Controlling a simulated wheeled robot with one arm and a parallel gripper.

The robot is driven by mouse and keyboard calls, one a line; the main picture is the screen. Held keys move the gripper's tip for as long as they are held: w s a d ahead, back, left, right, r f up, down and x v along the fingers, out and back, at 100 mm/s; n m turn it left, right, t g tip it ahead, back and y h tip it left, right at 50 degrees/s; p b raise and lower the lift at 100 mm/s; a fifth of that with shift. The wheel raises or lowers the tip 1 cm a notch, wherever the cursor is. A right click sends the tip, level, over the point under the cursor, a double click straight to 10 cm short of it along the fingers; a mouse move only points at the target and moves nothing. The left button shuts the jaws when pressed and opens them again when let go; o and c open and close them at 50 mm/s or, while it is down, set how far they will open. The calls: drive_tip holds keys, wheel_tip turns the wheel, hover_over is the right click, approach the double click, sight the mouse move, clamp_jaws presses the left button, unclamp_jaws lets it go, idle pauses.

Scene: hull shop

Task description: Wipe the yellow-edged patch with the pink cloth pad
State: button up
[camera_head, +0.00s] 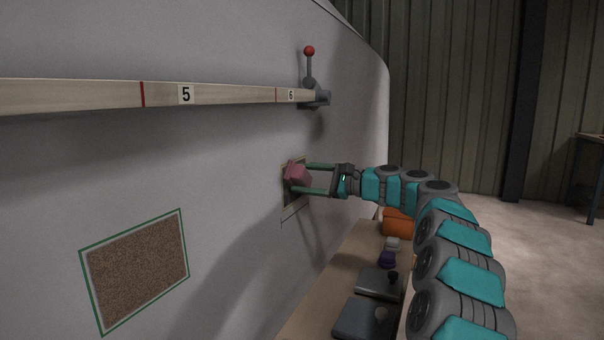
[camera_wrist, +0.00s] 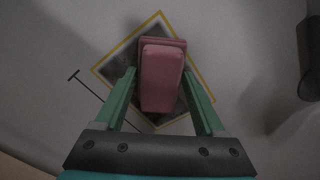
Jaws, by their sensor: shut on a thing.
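My gripper (camera_wrist: 161,105) is shut on the pink cloth pad (camera_wrist: 163,75), with one green finger on each side of it. In the wrist view the pad lies over the middle of the yellow-edged patch (camera_wrist: 122,63), whose dark, smudged surface shows around it. In the head view the pad (camera_head: 296,174) is at the hull wall, in front of the patch (camera_head: 284,188), which is mostly hidden by it. The pad looks at or very close to the wall; I cannot tell whether it touches.
A green-edged brown patch (camera_head: 137,270) is on the hull at lower left. A numbered wooden rail (camera_head: 220,94) runs above, ending at a red-knobbed clamp (camera_head: 310,78).

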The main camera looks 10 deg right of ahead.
sight(310, 174)
drive_tip(key=shift+w+d, duration=0.2)
drive_tip(key=shift+w, duration=0.1)
drive_tip(key=shift+w+d+r+p, duration=0.1)
drive_tip(key=shift+w+d+p, duration=0.25)
drive_tip(key=shift+w+p, duration=0.2)
drive_tip(key=shift+w+d+p, duration=0.3)
drive_tip(key=shift+w+p, duration=0.15)
drive_tip(key=shift+w, duration=0.05)
drive_tip(key=shift+w+d+f, duration=0.1)
drive_tip(key=shift+w+d, duration=0.35)
drive_tip(key=shift+w, duration=0.2)
drive_tip(key=shift+w+d+f, duration=0.1)
drive_tip(key=shift+w+d, duration=0.35)
drive_tip(key=shift+w, duration=0.2)
drive_tip(key=o, duration=0.7)
drive_tip(key=shift+r, duration=0.1)
drive_tip(key=c, duration=0.7)
drive_tip(key=shift+d, duration=0.1)
drive_tip(key=shift+s+d, duration=0.35)
drive_tip(key=shift+d, duration=0.1)
